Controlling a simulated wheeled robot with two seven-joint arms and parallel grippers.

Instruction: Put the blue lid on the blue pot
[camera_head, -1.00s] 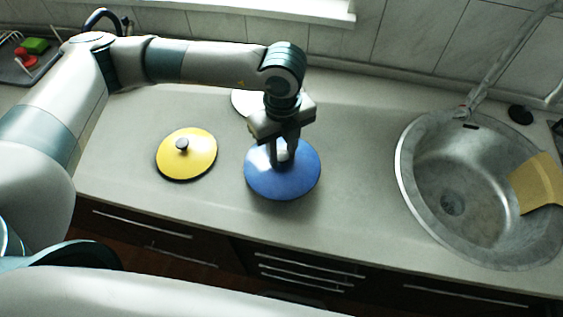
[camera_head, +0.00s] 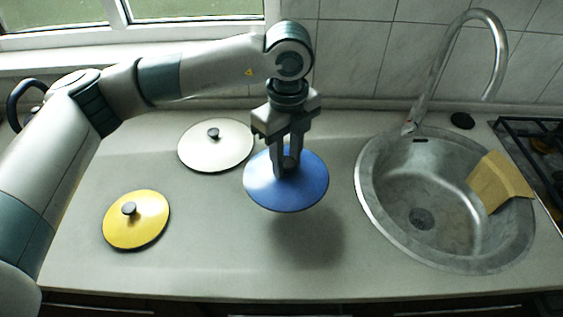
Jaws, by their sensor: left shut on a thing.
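The blue lid (camera_head: 300,192) is a round blue disc held in the air above the grey counter, with its shadow on the counter below and to the right. My left gripper (camera_head: 287,168) points down and is shut on the lid's knob, which the fingers mostly hide. The blue pot is not in view. My right gripper is not in view.
A white lid (camera_head: 232,150) and a yellow lid (camera_head: 150,222) lie on the counter (camera_head: 200,270) to the left. A round metal sink (camera_head: 400,235) with a tap (camera_head: 440,70) and a yellow cloth (camera_head: 498,178) is at the right. A stove (camera_head: 545,150) shows at the right edge.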

